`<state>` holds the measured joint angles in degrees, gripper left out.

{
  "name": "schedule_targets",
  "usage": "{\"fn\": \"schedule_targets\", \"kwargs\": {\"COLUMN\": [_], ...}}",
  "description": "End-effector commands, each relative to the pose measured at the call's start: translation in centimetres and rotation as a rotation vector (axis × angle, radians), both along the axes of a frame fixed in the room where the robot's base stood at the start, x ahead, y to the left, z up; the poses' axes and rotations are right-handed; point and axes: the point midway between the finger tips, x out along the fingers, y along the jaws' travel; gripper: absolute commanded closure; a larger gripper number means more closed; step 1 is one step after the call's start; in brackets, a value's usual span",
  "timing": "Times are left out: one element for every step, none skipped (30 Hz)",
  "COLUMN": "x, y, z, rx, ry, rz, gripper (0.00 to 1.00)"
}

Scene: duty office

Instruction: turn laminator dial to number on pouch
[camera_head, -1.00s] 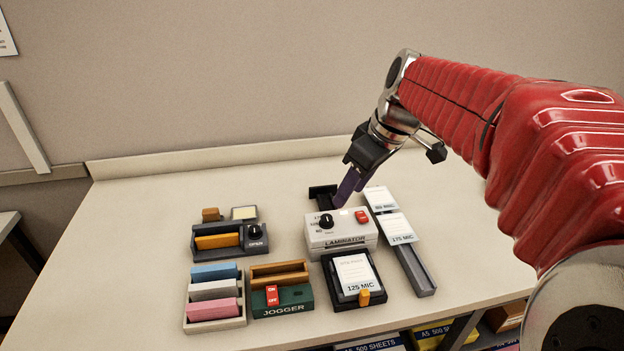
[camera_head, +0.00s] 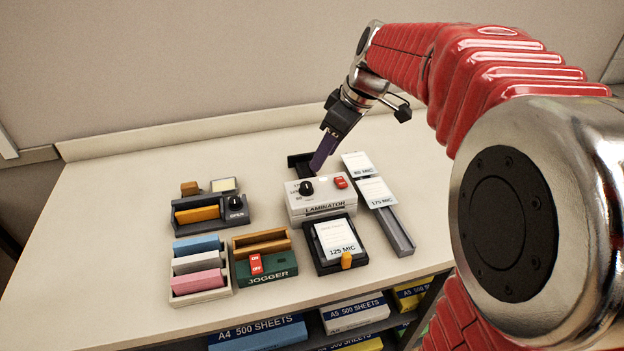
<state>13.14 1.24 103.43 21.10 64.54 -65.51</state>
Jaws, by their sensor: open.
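The laminator (camera_head: 322,207) is a white box with a black dial (camera_head: 306,188) on its left and a red switch (camera_head: 340,182) on its right. The dial's setting is too small to read. A pouch (camera_head: 338,238) marked 125 MIC lies in a black tray in front of the laminator. Two more pouches lie on a grey rack at the right: one marked 175 MIC (camera_head: 376,192) and one behind it (camera_head: 358,165) whose number is hard to read. My gripper (camera_head: 318,168) is open and empty, with purple fingers pointing down above the laminator's back, behind and apart from the dial.
A green jogger (camera_head: 268,268) with a red switch stands left of the pouch tray. A holder (camera_head: 203,291) with blue, white and pink blocks is farther left. A dark device (camera_head: 212,212) with its own knob stands behind it. The table's left side is clear.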

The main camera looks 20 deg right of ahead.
Motion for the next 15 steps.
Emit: {"fn": "schedule_targets", "kwargs": {"x": [0.2, 0.3, 0.5, 0.6, 0.7, 0.9, 1.0, 1.2, 1.3, 1.4, 1.5, 1.7, 1.9, 2.0, 2.1], "y": [0.2, 0.4, 0.5, 0.7, 0.8, 1.0, 1.1, 1.2, 1.4, 1.5, 1.6, 1.8, 1.9, 2.1, 2.2], "z": [-0.8, -1.3, -1.8, -2.3, -2.7, -3.3, -3.7, -4.1, -4.7, -5.1, -5.5, -6.1, -6.6, -7.0, -7.5], "rx": [0.001, 0.001, 0.001, 0.001, 0.001, 0.001, 0.001, 0.001, 0.001, 0.001, 0.001, 0.002, 0.002, 0.002, 0.001], "ry": [0.004, 0.004, 0.003, 0.004, 0.003, 0.004, 0.004, 0.004, 0.004, 0.004, 0.004, 0.005, 0.005, 0.003, 0.004], "rz": [0.002, 0.001, 0.001, 0.002, 0.001, 0.002, 0.001, 0.000, 0.000, 0.000, -0.001, 0.000, 0.000, 0.000, 0.000], "gripper": [0.58, 0.58, 0.58, 0.58, 0.58, 0.58, 0.58, 0.58, 0.58, 0.58, 0.58, 0.58, 0.58, 0.58, 0.58]}}
